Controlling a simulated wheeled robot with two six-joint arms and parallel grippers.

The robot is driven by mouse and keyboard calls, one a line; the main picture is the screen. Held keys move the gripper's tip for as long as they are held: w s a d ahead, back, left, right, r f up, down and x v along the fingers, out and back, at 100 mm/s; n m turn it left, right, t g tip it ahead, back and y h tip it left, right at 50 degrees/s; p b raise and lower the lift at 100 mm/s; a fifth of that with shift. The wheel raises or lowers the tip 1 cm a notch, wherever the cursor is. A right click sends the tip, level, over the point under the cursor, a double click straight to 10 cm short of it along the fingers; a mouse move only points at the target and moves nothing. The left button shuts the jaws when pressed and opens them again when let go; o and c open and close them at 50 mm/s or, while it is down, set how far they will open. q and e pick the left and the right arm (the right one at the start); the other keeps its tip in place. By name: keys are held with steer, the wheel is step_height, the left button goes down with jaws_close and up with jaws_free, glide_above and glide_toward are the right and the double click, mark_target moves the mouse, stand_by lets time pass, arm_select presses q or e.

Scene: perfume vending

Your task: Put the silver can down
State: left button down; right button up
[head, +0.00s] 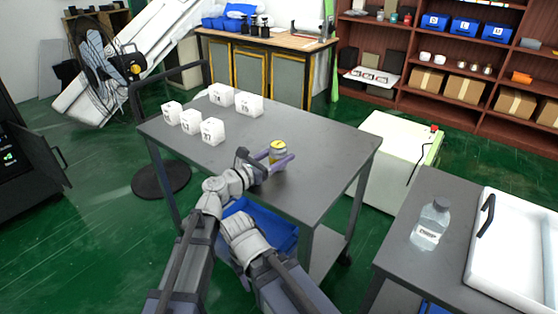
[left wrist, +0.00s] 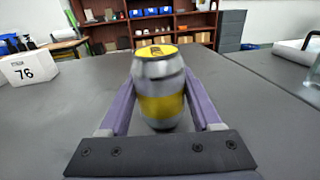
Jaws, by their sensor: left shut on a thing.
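The silver can (head: 278,156) has a yellow top and a yellow band. It stands upright at the near right part of the grey table (head: 320,150) in the head view. My left gripper (head: 272,161) is shut on it, with a purple finger on each side. In the left wrist view the can (left wrist: 158,92) is between the two fingers, its lower part near the tabletop; I cannot tell whether its base touches. My right gripper does not show; only my right arm's links are in the head view.
Several white numbered boxes, one nearby (head: 212,131), stand on the table's left and far side. The middle and right of the tabletop are clear. A second table at right holds a clear bottle (head: 430,226) and a white tray (head: 480,265).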

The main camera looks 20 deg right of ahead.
arm_select(q)
steer(key=shift+f, duration=0.1)
steer(key=shift+c, duration=0.4)
jaws_free()
steer(key=shift+s+a+r, duration=0.15)
steer(key=shift+a+r, duration=0.05)
steer(key=v, duration=1.1)
steer(key=shift+s+a, duration=0.1)
steer(key=shift+a, duration=0.2)
